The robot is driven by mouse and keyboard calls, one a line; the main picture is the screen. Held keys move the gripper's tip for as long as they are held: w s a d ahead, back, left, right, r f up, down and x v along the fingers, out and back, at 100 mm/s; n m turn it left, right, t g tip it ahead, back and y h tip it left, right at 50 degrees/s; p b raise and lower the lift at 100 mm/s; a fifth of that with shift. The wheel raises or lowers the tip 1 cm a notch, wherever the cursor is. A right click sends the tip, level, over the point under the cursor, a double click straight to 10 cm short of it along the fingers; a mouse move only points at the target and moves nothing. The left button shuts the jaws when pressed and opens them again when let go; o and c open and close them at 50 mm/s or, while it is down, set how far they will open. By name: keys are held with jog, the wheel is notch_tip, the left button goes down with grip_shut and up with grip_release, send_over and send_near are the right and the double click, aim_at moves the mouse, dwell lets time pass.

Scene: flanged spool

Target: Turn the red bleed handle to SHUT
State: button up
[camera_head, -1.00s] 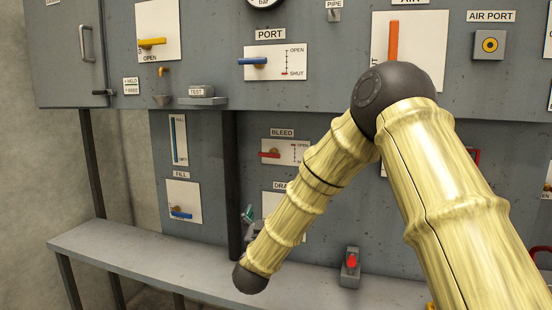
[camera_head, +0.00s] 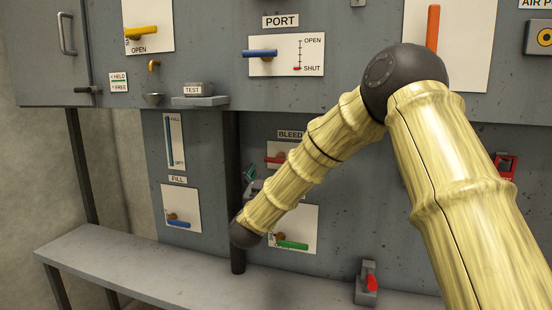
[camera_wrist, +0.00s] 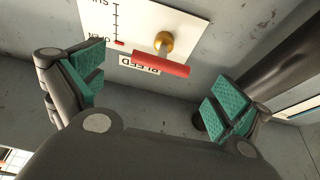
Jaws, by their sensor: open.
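The red bleed handle (camera_wrist: 160,64) sits on a brass hub on a white plate (camera_wrist: 184,22) in the wrist view, which shows the panel upside down. The plate's scale has a red mark beside OPEN. The BLEED label (camera_wrist: 138,64) is partly behind the handle. In the head view the handle (camera_head: 275,159) lies roughly level, and my arm hides the plate's right part. My gripper (camera_wrist: 154,88) is open and empty, its teal finger pads on either side of the handle and apart from it. In the head view it is mostly hidden behind my arm (camera_head: 249,182).
A dark post (camera_head: 236,140) stands just left of the bleed plate. The drain plate with its green handle (camera_head: 292,245) is below. A bench (camera_head: 110,262) runs along the front, with a red-knobbed fitting (camera_head: 368,282). The port plate (camera_head: 287,55) is above.

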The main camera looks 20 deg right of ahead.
aim_at(276, 162)
jog(key=p+x, duration=0.1)
jog(key=x, duration=0.3)
jog(key=shift+w+d+r, duration=0.1)
jog(key=shift+w+r, duration=0.2)
jog(key=shift+w+d+p, duration=0.35)
jog(key=shift+w, duration=0.05)
jog(key=shift+a+r, duration=0.1)
jog(key=shift+c, duration=0.4)
jog(key=c, duration=0.8)
